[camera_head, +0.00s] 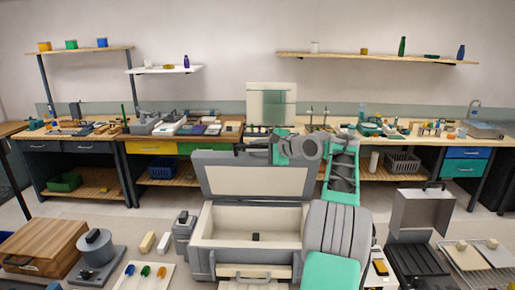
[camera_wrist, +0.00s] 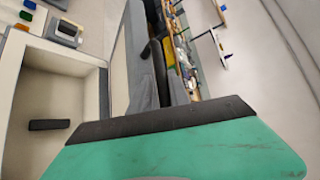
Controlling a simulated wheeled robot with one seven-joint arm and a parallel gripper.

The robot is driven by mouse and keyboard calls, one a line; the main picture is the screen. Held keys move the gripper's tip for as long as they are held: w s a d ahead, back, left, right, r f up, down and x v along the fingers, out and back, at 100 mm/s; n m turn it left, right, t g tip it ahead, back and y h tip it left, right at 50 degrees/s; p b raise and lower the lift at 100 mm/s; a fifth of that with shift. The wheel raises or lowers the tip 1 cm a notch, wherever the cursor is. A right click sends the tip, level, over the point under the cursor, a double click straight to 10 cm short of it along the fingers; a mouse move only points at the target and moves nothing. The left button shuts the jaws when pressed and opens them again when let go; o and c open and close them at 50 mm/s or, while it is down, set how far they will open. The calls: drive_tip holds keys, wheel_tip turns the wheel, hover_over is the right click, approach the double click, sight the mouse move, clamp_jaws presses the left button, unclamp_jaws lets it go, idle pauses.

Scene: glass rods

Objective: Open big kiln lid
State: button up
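The big kiln (camera_head: 206,228) is a grey box with a cream inner chamber in the lower middle of the head view. Its lid (camera_head: 199,176), grey-rimmed with a cream inner face, stands raised at the back, and the chamber is open to view. A small dark block lies inside (camera_head: 255,237); it also shows in the wrist view (camera_wrist: 49,125). The raised lid (camera_wrist: 120,62) is side-on there, with a dark handle on its outer side (camera_wrist: 146,49). My gripper (camera_head: 268,148) is behind the lid's upper right edge. Its fingertips are hidden, and contact is unclear.
A wooden box (camera_head: 40,245) and a grey round-topped device (camera_head: 95,245) stand at left. A smaller grey box with a raised lid (camera_head: 422,212) stands at right, beside a rack (camera_head: 480,255). Workbenches with tools line the back wall.

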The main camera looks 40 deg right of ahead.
drive_tip(key=shift+o, duration=1.2)
drive_tip(key=shift+r, duration=0.1)
drive_tip(key=shift+s+d, duration=0.1)
drive_tip(key=shift+s+d, duration=0.1)
drive_tip(key=shift+s, duration=0.15)
drive_tip(key=a+b+v, duration=0.1)
drive_tip(key=v, duration=0.6)
drive_tip(key=shift+d+b, duration=0.35)
drive_tip(key=shift+d, duration=0.05)
drive_tip(key=shift+s+r, duration=0.1)
